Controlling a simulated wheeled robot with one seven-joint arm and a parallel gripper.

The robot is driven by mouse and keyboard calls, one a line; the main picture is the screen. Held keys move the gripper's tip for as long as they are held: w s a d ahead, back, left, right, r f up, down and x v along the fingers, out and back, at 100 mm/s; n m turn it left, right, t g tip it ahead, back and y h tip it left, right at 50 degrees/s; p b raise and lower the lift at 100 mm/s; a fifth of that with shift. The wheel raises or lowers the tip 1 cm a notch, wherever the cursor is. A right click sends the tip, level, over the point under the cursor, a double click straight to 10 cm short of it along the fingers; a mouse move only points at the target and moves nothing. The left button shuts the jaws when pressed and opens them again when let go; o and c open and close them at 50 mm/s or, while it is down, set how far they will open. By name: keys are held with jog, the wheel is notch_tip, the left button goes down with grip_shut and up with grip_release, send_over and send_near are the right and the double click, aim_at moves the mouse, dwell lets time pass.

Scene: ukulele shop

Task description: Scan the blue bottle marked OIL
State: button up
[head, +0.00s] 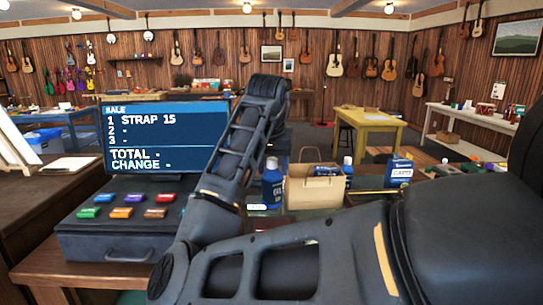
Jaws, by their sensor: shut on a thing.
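The blue bottle marked OIL (272,190) is upright just left of the paper bag, with its pale lettering partly facing me. My forearm partly covers its left side. My gripper (273,158) is directly above it, pointing down, and is shut on its top. The fingers are small and mostly hidden behind the arm. I cannot tell whether the bottle's base touches the counter. The register screen (165,135) reads SALE, "1 STRAP 15", with lines 2 and 3, TOTAL and CHANGE blank.
The paper bag (315,190) stands right of the bottle. Another blue bottle (347,170) stands close to the bag. A blue-and-white box (400,171) is farther right. The register base (118,238) with several coloured keys is at left. A yellow table (368,118) stands beyond.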

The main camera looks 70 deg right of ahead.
aim_at(272, 184)
jog(key=shift+f+b, duration=2.35)
jog(key=shift+f, duration=0.5)
jog(key=shift+r, duration=0.15)
notch_tip(272, 184, up, 4)
jog(key=p, duration=0.5)
jog(key=shift+r, duration=2.4)
